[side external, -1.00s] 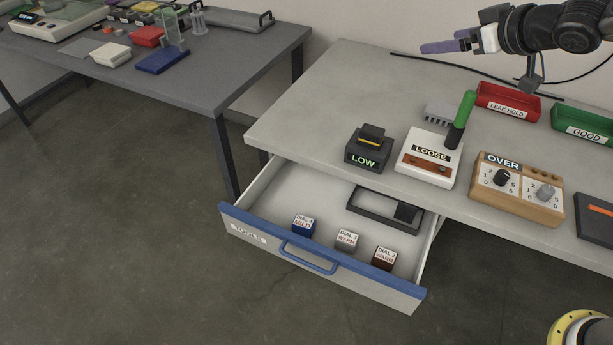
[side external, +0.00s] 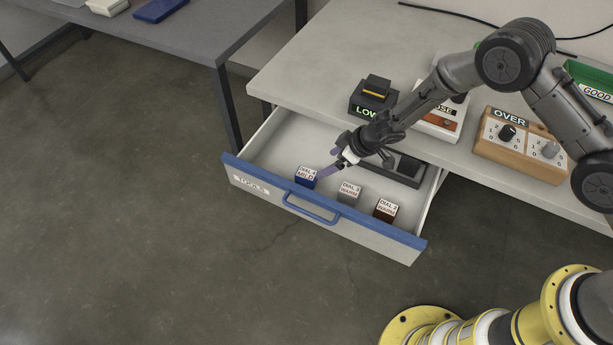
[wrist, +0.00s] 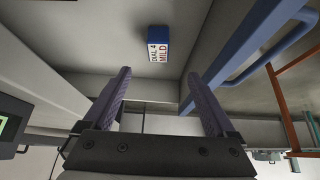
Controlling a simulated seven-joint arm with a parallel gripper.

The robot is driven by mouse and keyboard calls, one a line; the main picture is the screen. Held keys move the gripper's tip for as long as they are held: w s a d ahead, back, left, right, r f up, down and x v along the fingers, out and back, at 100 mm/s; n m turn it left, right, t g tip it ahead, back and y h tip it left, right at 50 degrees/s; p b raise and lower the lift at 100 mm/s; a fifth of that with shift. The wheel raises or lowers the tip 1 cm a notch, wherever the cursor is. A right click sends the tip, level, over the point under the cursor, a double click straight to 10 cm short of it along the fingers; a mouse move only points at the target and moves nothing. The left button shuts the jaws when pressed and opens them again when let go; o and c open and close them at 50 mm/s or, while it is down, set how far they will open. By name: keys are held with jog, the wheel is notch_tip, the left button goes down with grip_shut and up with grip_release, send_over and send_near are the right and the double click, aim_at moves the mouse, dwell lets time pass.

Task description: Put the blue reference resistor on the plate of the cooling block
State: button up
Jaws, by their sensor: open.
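The blue resistor (side external: 306,177), a small block labelled DIAL 4 MILD, sits at the left of several small blocks in the open drawer (side external: 275,160). My gripper (side external: 326,172) is down in the drawer, open and empty, its purple fingers close to the blue resistor's right side. In the wrist view the blue resistor (wrist: 158,38) lies beyond the two spread fingertips (wrist: 157,74), lined up between them, with nothing in the grip. The grey finned block seen earlier on the table is hidden behind my arm now.
A grey block (side external: 349,191) and a brown block (side external: 386,209) stand to the right in the drawer. A dark tray (side external: 408,168) lies behind. The LOW box (side external: 372,98), LOOSE box (side external: 445,118) and OVER dial box (side external: 520,145) stand on the table above.

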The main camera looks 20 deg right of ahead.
aim_at(307, 174)
jog(key=shift+x, duration=6.65)
jog(key=shift+w+d, duration=0.1)
grip_shut()
